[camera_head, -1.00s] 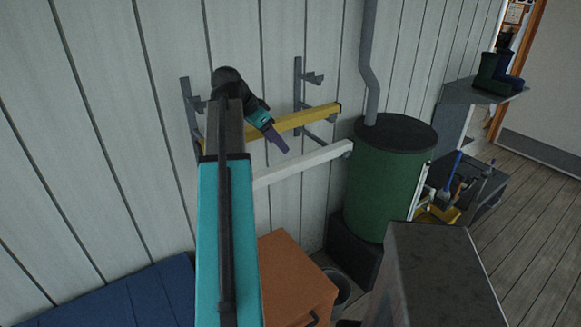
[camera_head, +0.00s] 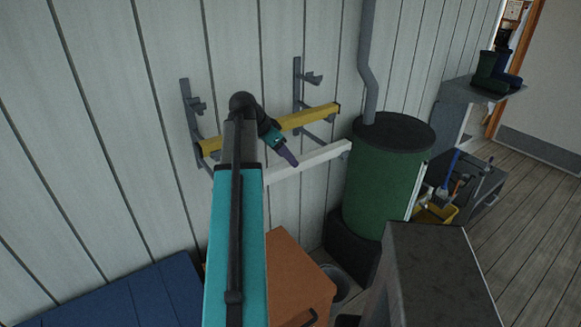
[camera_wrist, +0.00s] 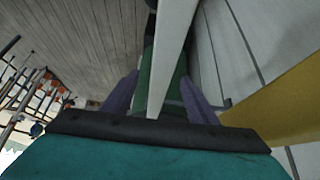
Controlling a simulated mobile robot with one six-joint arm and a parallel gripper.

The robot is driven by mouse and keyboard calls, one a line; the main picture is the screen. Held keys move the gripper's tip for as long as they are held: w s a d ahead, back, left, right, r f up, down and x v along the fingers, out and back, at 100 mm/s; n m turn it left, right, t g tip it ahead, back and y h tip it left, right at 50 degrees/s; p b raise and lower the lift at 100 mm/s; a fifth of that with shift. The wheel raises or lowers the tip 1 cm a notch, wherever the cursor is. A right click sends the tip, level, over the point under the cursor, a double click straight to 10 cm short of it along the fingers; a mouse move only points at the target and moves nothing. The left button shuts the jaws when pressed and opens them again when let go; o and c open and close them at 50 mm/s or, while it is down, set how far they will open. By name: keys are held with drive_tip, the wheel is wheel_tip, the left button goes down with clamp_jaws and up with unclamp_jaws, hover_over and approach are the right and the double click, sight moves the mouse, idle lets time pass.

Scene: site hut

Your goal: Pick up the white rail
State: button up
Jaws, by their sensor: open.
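The white rail (camera_head: 309,161) lies along the wall on the lower arms of a bracket rack, below the yellow rail (camera_head: 306,117). Its left end is hidden behind my arm in the head view. My gripper (camera_head: 293,163) is at the rail, near the middle of its visible length. In the wrist view the white rail (camera_wrist: 173,55) runs lengthwise between the two purple fingers of my gripper (camera_wrist: 160,95). The fingers stand apart on either side of it, and I see a gap on both sides. The yellow rail (camera_wrist: 285,103) is close by on the right.
Grey wall brackets (camera_head: 299,85) carry the rails. A green barrel-shaped stove (camera_head: 383,185) with a pipe stands just beyond the rail's right end. An orange cabinet (camera_head: 290,275) and a dark grey box (camera_head: 437,270) are below. A blue surface (camera_head: 125,300) is at lower left.

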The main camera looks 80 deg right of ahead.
drive_tip(key=shift+d+f, duration=0.1)
drive_tip(key=shift+p+x, duration=1.3)
drive_tip(key=shift+x, duration=1.2)
drive_tip(key=shift+w, duration=0.15)
clamp_jaws()
drive_tip(key=shift+r+b, duration=0.9)
drive_tip(key=shift+r, duration=0.85)
drive_tip(key=s+a+b, duration=0.2)
drive_tip(key=s+a, duration=0.1)
drive_tip(key=a, duration=0.4)
drive_tip(key=s+a+r+b, duration=0.1)
drive_tip(key=s+a+b, duration=0.1)
drive_tip(key=a, duration=0.5)
drive_tip(key=shift+s+a+r+b, duration=0.25)
drive_tip(key=shift+s+a+b, duration=0.05)
drive_tip(key=shift+s, duration=0.45)
drive_tip(key=shift+r, duration=0.2)
